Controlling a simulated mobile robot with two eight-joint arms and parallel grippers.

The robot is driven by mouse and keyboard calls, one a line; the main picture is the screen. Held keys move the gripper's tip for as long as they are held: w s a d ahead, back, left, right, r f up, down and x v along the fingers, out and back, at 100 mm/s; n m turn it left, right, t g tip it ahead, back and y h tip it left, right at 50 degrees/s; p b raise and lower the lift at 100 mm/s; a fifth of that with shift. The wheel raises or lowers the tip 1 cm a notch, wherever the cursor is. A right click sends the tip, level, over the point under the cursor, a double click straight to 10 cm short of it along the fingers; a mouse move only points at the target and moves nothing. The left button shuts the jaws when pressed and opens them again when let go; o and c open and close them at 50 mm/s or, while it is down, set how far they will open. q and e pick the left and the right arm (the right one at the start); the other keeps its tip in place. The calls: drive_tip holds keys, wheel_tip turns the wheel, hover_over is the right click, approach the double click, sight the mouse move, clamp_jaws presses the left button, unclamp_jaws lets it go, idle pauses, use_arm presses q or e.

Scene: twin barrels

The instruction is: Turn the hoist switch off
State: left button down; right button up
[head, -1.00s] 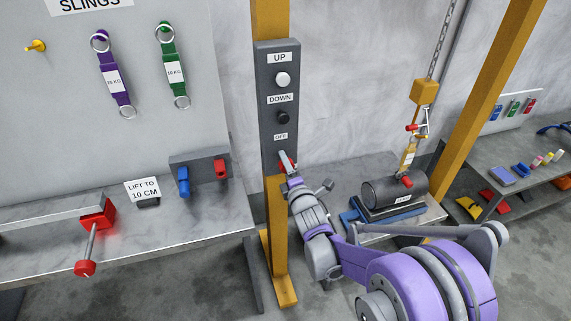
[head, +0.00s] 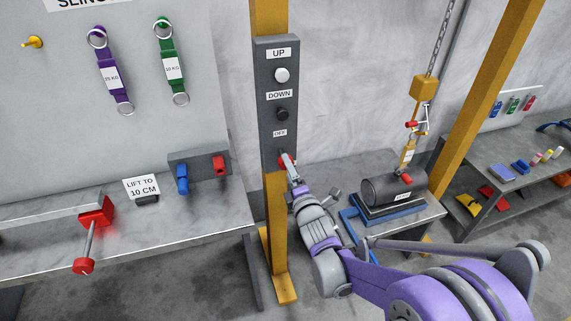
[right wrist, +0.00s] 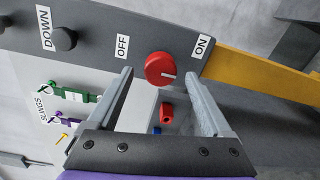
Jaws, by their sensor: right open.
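The hoist switch is a red round knob (right wrist: 160,69) low on the dark control panel (head: 279,60), between an OFF label (right wrist: 122,47) and an ON label (right wrist: 203,46). Its white mark points toward the ON side in the right wrist view. My right gripper (right wrist: 158,74) is open, with one finger on each side of the knob in that view; whether they touch it cannot be told. In the head view the right gripper (head: 287,166) largely covers the knob and hides the ON label. My left gripper is not in view.
Above the switch are a white UP button (head: 282,75) and a black DOWN button (head: 282,114). The panel is on a yellow post (head: 277,220). To the right, a dark barrel (head: 385,189) rests under the hoist hook (head: 408,152). A bench (head: 190,215) stands left.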

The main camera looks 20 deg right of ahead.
drive_tip(key=s, duration=0.6)
drive_tip(key=shift+s, duration=0.2)
drive_tip(key=shift+d+r, duration=0.1)
drive_tip(key=s+f+m+g, duration=0.4)
drive_tip(key=s+m+g, duration=0.2)
drive_tip(key=s+m, duration=0.4)
drive_tip(key=s+f+m+g, duration=0.4)
drive_tip(key=s+m, duration=0.6)
drive_tip(key=s, duration=0.5)
drive_tip(key=shift+f+g+h+p, duration=0.3)
drive_tip(key=shift+g+p, duration=0.1)
drive_tip(key=shift+g, duration=0.7)
drive_tip(key=shift+s+d, duration=0.1)
